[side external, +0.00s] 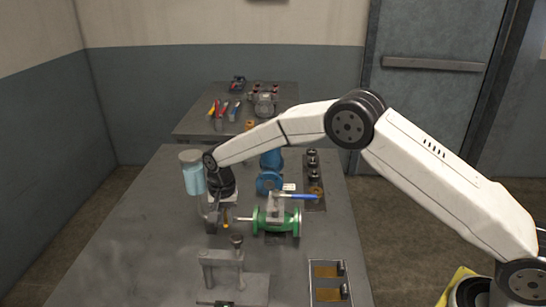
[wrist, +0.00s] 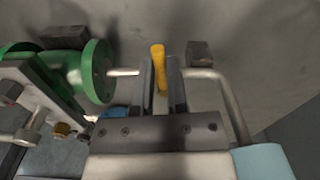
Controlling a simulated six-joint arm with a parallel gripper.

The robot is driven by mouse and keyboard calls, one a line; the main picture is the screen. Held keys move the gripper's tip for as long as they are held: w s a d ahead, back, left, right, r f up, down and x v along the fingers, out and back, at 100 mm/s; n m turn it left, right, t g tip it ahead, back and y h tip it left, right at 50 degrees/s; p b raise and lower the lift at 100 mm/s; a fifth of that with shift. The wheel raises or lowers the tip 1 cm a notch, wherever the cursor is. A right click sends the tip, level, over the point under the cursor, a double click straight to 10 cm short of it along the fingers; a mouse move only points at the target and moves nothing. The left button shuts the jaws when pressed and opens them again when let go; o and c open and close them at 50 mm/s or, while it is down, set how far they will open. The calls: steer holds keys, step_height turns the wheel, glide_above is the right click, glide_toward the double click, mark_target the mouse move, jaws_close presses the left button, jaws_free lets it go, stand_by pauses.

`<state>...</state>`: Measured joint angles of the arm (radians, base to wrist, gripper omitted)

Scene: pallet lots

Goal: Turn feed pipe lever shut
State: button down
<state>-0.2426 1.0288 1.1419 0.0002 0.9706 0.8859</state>
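A yellow lever handle (wrist: 158,58) stands between the two fingers of my gripper (wrist: 161,76) in the wrist view. The fingers are close together and flank it tightly, and its lower part is partly hidden by them. In the side external view the yellow tip (side external: 226,214) shows just right of my gripper (side external: 212,220), low over the table. A bent grey pipe (wrist: 232,105) runs beside the right finger, between a small dark block (wrist: 199,54) and a light blue cylinder (wrist: 263,164). That cylinder also shows in the side external view (side external: 193,180).
A green flanged valve (side external: 275,220) lies close right of my gripper, with a thin rod towards it. A blue bar (side external: 292,195) lies behind. A metal fixture (side external: 220,262) and a tray (side external: 329,290) stand in front. The table's left side (side external: 125,235) is clear.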

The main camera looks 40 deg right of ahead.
mark_target(225, 220)
steer(key=shift+m, duration=0.3)
steer(key=shift+w+a+m, duration=0.15)
steer(key=shift+a+m, duration=0.05)
steer(key=shift+m, duration=0.3)
steer(key=c, duration=0.7)
jaws_free()
steer(key=shift+o, duration=0.2)
steer(key=shift+r, duration=0.1)
steer(key=shift+r, duration=3.85)
steer(key=shift+d, duration=0.1)
